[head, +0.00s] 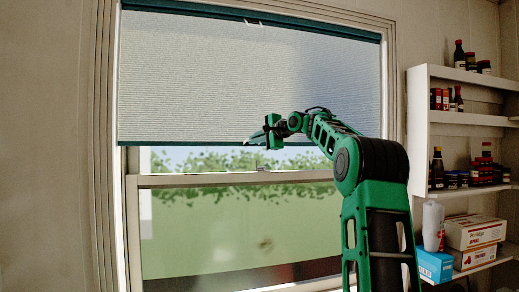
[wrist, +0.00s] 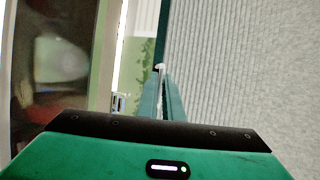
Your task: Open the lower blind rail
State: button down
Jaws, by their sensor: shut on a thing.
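The lower blind rail (head: 180,143) is a thin dark teal bar along the bottom edge of the pale pleated blind (head: 200,80). The blind covers the upper half of the window. My gripper (head: 250,139) is at the rail, near the middle of its length, and is shut on it. In the wrist view the rail (wrist: 163,32) runs up from the fingertips (wrist: 161,74), with the blind fabric (wrist: 240,60) to its right. The fingers hide the gripped part of the rail.
The teal top rail (head: 250,17) spans the window head. The window's crossbar (head: 220,180) and a small latch (head: 263,168) lie just below the gripper. White shelves (head: 418,130) with bottles and boxes stand to the right of my arm. The lower window is uncovered.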

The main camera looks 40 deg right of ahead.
jog(key=c, duration=1.9)
grip_release()
jog(key=shift+w+f, duration=0.1)
jog(key=shift+w, duration=0.05)
jog(key=v, duration=1)
jog(key=shift+s, duration=0.35)
